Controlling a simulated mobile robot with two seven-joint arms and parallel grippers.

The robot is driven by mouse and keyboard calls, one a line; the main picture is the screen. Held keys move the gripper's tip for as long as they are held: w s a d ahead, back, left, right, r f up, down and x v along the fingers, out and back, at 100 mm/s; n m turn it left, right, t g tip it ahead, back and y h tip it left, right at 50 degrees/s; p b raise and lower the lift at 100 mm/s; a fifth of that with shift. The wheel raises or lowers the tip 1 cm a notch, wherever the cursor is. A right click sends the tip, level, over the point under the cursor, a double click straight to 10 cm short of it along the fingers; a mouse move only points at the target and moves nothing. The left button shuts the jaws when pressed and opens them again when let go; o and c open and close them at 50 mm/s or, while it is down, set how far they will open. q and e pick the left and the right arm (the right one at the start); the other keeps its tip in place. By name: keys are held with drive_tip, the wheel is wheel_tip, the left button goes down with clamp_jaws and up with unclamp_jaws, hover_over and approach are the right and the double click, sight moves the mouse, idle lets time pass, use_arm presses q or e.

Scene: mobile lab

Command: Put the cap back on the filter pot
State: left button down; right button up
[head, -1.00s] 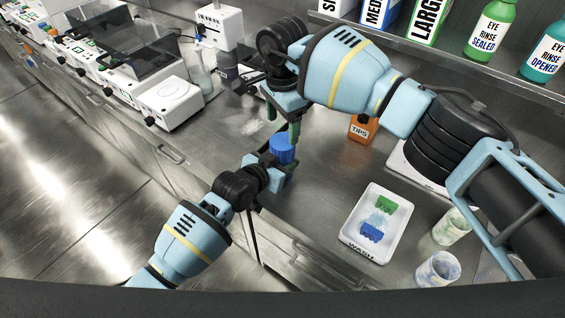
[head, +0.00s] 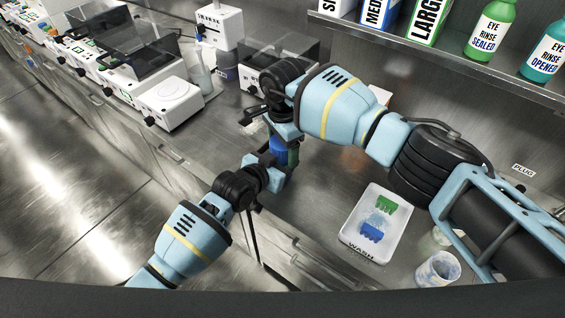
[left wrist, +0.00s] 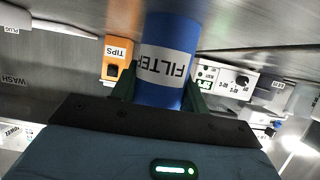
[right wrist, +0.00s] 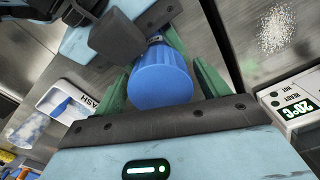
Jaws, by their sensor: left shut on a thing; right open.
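The filter pot, a blue cylinder with a white FILTER label (left wrist: 165,62), is between the green fingers of my left gripper (left wrist: 160,92), which is shut on it. In the head view my left gripper (head: 272,170) is low at the bench front, with the blue pot above it. A ribbed blue cap (right wrist: 160,78) shows end-on in the right wrist view. My right gripper (right wrist: 160,85) is open around the cap, one green finger on each side with gaps. In the head view my right gripper (head: 282,137) is directly over the pot. The joint between cap and pot is hidden.
A white WASH tray (head: 352,238) and a cup (head: 438,270) are right of the grippers. An orange TIPS box (left wrist: 117,58) is behind. A device with a 20°C display (right wrist: 298,108) is near my right gripper. Bottles line the upper shelf.

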drive_tip(key=shift+c, duration=0.2)
drive_tip(key=c, duration=0.9)
drive_tip(key=shift+m, duration=1.8)
drive_tip(key=shift+c, duration=0.2)
drive_tip(key=o, duration=1.1)
drive_tip(key=shift+r, duration=2.25)
drive_tip(key=shift+c, duration=0.6)
